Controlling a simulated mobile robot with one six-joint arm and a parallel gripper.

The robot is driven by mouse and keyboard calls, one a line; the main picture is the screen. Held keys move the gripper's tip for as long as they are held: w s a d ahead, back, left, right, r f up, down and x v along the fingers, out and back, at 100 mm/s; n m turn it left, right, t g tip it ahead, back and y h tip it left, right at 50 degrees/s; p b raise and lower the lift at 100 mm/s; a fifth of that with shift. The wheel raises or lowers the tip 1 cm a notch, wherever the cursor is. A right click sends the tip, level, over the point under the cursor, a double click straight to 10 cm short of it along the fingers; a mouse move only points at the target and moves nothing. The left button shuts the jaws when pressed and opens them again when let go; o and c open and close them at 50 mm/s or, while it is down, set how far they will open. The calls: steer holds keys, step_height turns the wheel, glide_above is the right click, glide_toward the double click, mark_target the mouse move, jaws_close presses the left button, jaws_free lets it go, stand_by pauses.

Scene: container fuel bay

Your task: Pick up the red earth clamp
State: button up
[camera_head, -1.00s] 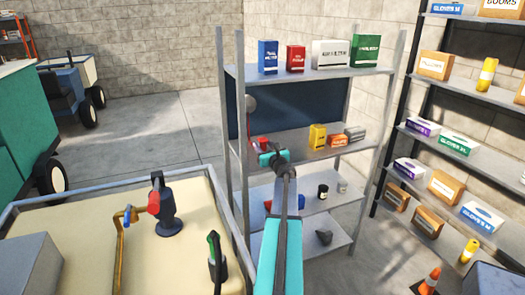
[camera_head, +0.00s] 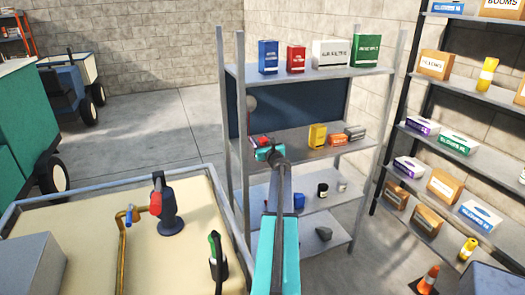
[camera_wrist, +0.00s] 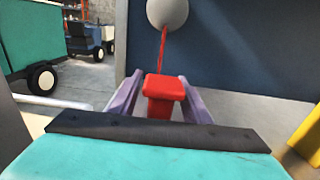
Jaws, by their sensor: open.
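The red earth clamp (camera_wrist: 162,92) stands upright in the middle of the wrist view, with a red cable running up from it to a grey round reel (camera_wrist: 168,10). My gripper (camera_wrist: 158,92) is open, with one finger to the left and one to the right of the clamp. I cannot tell whether either finger touches it. In the head view my gripper (camera_head: 263,147) reaches to the left end of the shelf's second level. A small part of the red clamp (camera_head: 254,140) shows there; the rest is hidden behind my gripper.
The grey shelf unit (camera_head: 310,72) has a post close left of my gripper. A yellow can (camera_head: 317,136) and several boxes stand to the right on the same level. A blue back panel (camera_wrist: 240,50) is behind the clamp. Fuel nozzles (camera_head: 167,210) stand on the cream tank at front left.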

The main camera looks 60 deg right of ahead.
jaws_close()
steer(key=shift+r, duration=0.2)
step_height(320, 180, up, 10)
steer(key=shift+f+b, duration=0.2)
steer(key=shift+b, duration=0.15)
stand_by(0.5)
stand_by(0.6)
